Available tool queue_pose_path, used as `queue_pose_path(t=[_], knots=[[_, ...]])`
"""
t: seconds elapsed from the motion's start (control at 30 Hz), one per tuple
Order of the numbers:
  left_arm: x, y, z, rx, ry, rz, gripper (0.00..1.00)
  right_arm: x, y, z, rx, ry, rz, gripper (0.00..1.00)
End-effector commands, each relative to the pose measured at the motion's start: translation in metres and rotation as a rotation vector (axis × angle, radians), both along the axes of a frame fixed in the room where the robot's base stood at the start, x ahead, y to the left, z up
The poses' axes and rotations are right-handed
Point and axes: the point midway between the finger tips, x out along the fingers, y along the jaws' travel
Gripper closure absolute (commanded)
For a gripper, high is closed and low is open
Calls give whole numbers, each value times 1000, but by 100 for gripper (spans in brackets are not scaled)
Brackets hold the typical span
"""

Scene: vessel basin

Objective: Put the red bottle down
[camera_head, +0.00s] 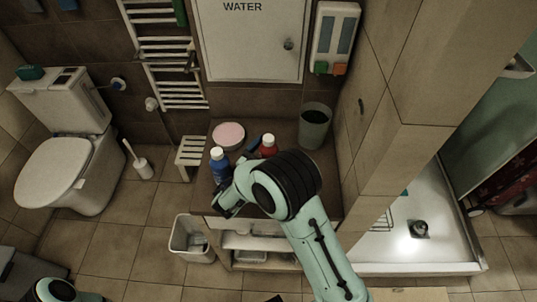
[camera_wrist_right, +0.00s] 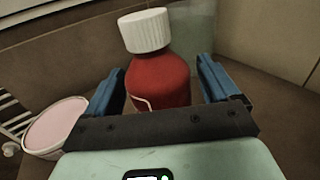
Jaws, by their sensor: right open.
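The red bottle (camera_head: 268,146), with a white cap, stands upright on the brown counter (camera_head: 313,165) beyond my right arm. In the right wrist view the red bottle (camera_wrist_right: 158,80) is large and central. My right gripper (camera_wrist_right: 161,72) is open, with one blue finger on each side of the bottle. A gap shows beside the bottle at both fingers. The bottle's base is hidden by the gripper body. In the head view my arm covers most of the right gripper. My left gripper is not in view.
A blue bottle (camera_head: 218,167) with a white cap stands left of my right wrist. A round pink-topped item (camera_head: 229,136) lies at the counter's back left, and a grey bin (camera_head: 315,127) stands at the back right. A wall with a WATER panel (camera_head: 250,45) rises behind.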

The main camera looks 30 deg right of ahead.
Motion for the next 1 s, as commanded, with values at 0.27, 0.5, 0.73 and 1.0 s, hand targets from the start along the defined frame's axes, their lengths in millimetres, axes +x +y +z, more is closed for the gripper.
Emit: queue_pose_path(t=[0.27,0.5,0.73,1.0], knots=[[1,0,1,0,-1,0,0,4,-7,0,0,0,0,12],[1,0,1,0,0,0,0,4,-7,0,0,0,0,74],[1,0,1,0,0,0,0,4,-7,1,0,-1,0,80],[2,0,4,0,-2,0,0,4,-7,17,2,-5,0,80]])
